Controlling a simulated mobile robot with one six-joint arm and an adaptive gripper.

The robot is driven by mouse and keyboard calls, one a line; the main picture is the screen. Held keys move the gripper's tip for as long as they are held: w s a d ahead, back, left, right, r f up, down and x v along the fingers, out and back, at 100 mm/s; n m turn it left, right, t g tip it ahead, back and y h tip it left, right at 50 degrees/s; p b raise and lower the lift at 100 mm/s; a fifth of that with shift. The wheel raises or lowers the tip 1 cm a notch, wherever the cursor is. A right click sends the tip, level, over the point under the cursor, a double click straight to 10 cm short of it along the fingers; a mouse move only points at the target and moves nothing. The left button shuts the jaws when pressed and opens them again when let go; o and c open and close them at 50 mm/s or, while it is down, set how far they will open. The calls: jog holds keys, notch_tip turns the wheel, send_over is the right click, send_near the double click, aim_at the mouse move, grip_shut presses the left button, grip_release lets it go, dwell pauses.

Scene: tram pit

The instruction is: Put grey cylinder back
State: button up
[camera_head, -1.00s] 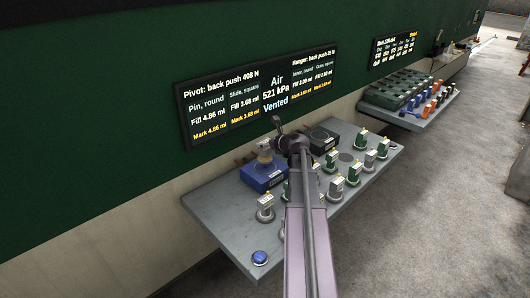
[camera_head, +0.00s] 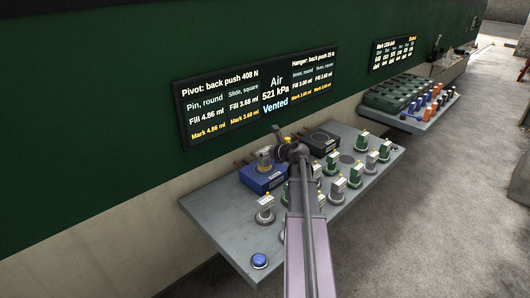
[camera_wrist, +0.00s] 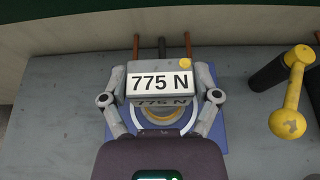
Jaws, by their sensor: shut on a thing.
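My gripper (camera_wrist: 160,98) is shut on a grey cylinder (camera_wrist: 160,82) with a white "775 N" label and a yellow dot on top. One finger is on each side of it. The held cylinder is over the blue box (camera_wrist: 218,135), lined up with a pale ring on its top. In the head view, the cylinder (camera_head: 265,159) appears at the top of the blue box (camera_head: 263,180). Its lower end is hidden, so I cannot tell whether it is seated. My arm hides part of the bench.
Several grey and green labelled cylinders stand on the grey bench (camera_head: 222,209) to the right, one grey cylinder (camera_head: 265,209) in front. A black block (camera_head: 323,143) and yellow handle (camera_wrist: 292,92) are right of the blue box. A blue button (camera_head: 260,261) is at the near corner.

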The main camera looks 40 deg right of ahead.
jog(key=o, duration=1.1)
jog(key=shift+o, duration=0.2)
jog(key=shift+f, duration=0.1)
jog(key=p+v, duration=0.5)
jog(key=v, duration=0.9)
jog(key=shift+w, duration=0.1)
jog(key=w+a+f+n+g+y, duration=0.2)
jog(key=a+f+n+g, duration=0.15)
jog(key=a+n, duration=0.65)
jog(key=w+a+f+n+g+y, duration=0.15)
jog(key=a+f+n+g, duration=0.35)
jog(key=a, duration=0.9)
jog(key=s+a+f+n+g+h, duration=0.1)
jog(key=s+a+n, duration=0.3)
jog(key=a+n, duration=0.6)
jog(key=s+a+f+n+g+h, duration=0.2)
jog(key=s+a+n+g+h, duration=0.1)
jog(key=a+n, duration=0.7)
jog(key=shift+s+g, duration=0.45)
jog(key=shift+s, duration=0.05)
